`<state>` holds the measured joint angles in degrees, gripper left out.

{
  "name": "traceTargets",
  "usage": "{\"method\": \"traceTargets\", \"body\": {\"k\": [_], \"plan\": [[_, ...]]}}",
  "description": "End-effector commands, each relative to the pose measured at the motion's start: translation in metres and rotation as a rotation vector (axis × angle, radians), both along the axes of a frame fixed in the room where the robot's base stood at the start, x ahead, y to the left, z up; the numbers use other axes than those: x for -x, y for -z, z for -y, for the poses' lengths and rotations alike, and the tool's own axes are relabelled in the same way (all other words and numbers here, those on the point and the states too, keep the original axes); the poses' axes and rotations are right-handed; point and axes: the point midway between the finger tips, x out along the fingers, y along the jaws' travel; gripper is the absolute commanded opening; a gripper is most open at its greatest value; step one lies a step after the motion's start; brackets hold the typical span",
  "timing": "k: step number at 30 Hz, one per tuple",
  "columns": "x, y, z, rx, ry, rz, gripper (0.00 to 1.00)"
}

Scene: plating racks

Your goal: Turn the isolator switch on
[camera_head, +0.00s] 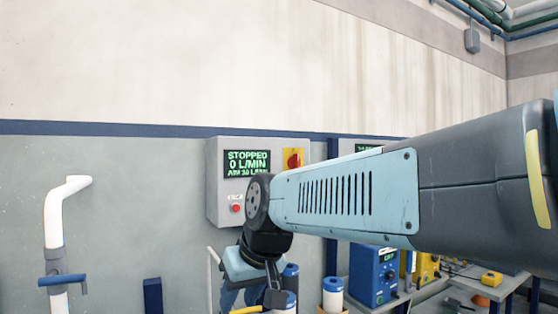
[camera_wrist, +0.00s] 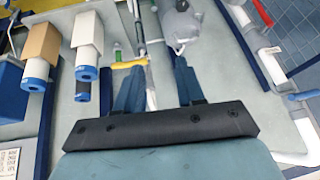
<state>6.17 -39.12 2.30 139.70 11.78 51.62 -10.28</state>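The isolator switch (camera_head: 293,160) is a red knob on a yellow plate. It sits at the upper right of a grey control box (camera_head: 215,185) on the wall in the head view. The box's display (camera_head: 247,163) reads STOPPED, 0 L/MIN, and a red button (camera_head: 236,208) is below it. The knob is too small to read its position surely. My gripper (camera_wrist: 159,67) points downward, below and in front of the box, apart from the switch. In the wrist view its two fingers are spread with a clear gap and nothing gripped.
My arm crosses the right of the head view and hides part of a second wall box (camera_head: 360,147). A white pipe with a blue valve handle (camera_head: 62,280) stands at left. Blue-ended cylinders (camera_head: 332,297) and a blue unit (camera_head: 374,276) are low down. The wall above is clear.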

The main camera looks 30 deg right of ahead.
Motion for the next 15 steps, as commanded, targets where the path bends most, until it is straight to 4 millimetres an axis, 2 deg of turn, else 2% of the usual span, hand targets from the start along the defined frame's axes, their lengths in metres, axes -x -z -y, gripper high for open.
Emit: {"method": "traceTargets", "body": {"k": [5,8,11,15], "plan": [[-0.053,-0.034,0.012,-0.125,-0.040,0.082,0.38],[-0.085,-0.056,0.028,-0.179,-0.058,0.166,0.38],[-0.117,-0.080,0.052,-0.215,-0.068,0.272,0.38],[-0.157,-0.116,0.101,-0.228,-0.061,0.447,0.38]]}}
